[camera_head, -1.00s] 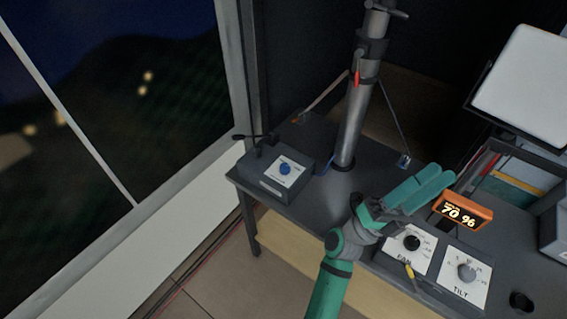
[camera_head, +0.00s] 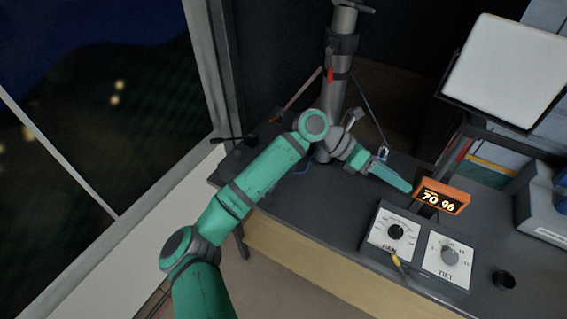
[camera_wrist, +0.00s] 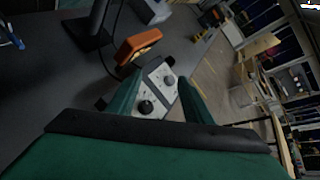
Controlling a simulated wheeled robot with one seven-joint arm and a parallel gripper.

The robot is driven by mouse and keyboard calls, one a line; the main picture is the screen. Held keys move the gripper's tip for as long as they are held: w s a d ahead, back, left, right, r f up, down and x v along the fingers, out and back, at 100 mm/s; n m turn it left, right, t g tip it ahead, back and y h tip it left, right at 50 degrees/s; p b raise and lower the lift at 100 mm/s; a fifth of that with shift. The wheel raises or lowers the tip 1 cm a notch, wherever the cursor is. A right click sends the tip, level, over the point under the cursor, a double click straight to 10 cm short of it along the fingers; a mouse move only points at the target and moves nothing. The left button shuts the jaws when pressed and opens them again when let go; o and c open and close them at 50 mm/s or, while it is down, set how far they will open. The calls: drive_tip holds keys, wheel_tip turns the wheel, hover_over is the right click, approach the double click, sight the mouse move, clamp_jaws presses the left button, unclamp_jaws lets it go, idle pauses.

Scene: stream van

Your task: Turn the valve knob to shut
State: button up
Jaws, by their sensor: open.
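The blue knob on the grey control box seen earlier at the table's left end is now hidden behind my arm in the head view. Only a dark edge of that box (camera_head: 236,160) shows. My gripper (camera_head: 408,186) is over the middle of the table, its fingers toward the right, close to the orange display. It is open and empty. In the wrist view the dial panel, with a black knob (camera_wrist: 146,107) and a grey knob (camera_wrist: 169,79), shows between the fingers of my gripper (camera_wrist: 160,95). The gripper touches neither knob, as far as I can see.
A metal mast (camera_head: 340,100) with a red lever (camera_head: 331,75) stands behind my arm. The PAN and TILT panel (camera_head: 420,245) sits at the table's front. A pale screen (camera_head: 505,70) is at the right, a window at the left.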

drive_tip(key=w+a+f+t+y, duration=0.2)
drive_tip(key=w+a+y, duration=0.1)
drive_tip(key=w+a, duration=0.3)
drive_tip(key=w+a+f+t+y, duration=0.1)
drive_tip(key=w+a+f+y, duration=0.2)
drive_tip(key=a, duration=0.6)
drive_tip(key=w+a+r+n+t+y, duration=0.1)
drive_tip(key=w+a+r+y, duration=0.2)
drive_tip(key=a, duration=0.6)
drive_tip(key=w+a+r+t+y, duration=0.1)
drive_tip(key=w+a+y, duration=0.2)
drive_tip(key=w+a, duration=0.35)
drive_tip(key=shift+n, duration=0.3)
drive_tip(key=f, duration=0.3)
drive_tip(key=a+f, duration=0.1)
drive_tip(key=f, duration=0.2)
drive_tip(key=s+f, duration=0.1)
drive_tip(key=f, duration=0.2)
drive_tip(key=shift+s+a+f, duration=0.1)
drive_tip(key=shift+a+f, duration=0.25)
drive_tip(key=shift+f, duration=0.3)
drive_tip(key=shift+d, duration=0.1)
drive_tip(key=shift+d, duration=0.1)
drive_tip(key=shift+c, duration=0.7)
drive_tip(key=c, duration=0.9)
